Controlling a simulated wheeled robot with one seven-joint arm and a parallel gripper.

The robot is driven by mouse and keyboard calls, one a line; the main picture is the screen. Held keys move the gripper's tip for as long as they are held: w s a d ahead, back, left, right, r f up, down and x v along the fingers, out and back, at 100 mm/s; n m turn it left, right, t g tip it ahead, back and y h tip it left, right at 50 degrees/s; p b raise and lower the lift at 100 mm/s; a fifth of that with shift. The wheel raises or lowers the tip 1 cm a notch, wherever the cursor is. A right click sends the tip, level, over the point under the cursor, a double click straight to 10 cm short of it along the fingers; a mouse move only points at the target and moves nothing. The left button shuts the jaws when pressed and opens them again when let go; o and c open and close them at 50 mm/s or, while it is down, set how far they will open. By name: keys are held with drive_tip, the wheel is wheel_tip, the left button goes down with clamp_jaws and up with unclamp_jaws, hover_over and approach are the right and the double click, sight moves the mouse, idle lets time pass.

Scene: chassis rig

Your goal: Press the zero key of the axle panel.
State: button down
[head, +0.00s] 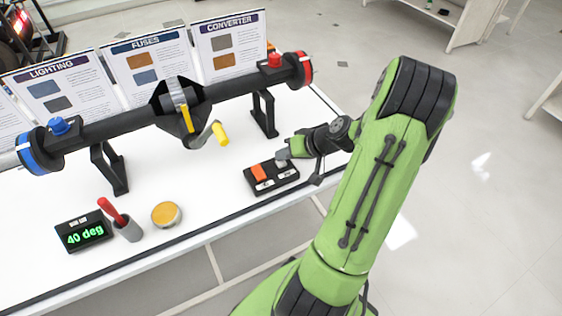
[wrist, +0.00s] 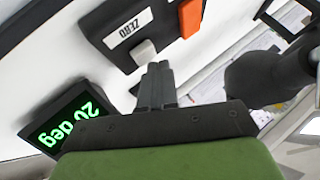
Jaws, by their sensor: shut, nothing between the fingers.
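The axle panel (head: 272,178) is a small black box on the white table, with an orange key and a pale grey key. The pale key (wrist: 145,52) lies beside the ZERO label (wrist: 129,27) in the wrist view. My gripper (wrist: 157,68) is shut and empty, its tips right at the near edge of the zero key. Whether they touch it I cannot tell. In the head view my gripper (head: 284,154) is at the pale-key end of the panel, partly hiding that key.
The orange key (head: 259,172) is close beside. A display (head: 84,233) reads 40 deg; a display in the wrist view (wrist: 70,118) seems to read 20 deg. The axle (head: 95,131) with its yellow crank (head: 213,135) stands behind the panel. A cup (head: 128,229) and round tin (head: 166,214) are left.

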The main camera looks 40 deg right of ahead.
sight(284, 163)
drive_tip(key=shift+f+b, duration=0.45)
idle(0.3)
drive_tip(key=shift+r, duration=0.15)
drive_tip(key=shift+r+p, duration=0.75)
wheel_tip(284, 163, up, 5)
drive_tip(key=p, duration=0.4)
drive_tip(key=shift+r, duration=0.1)
idle(0.6)
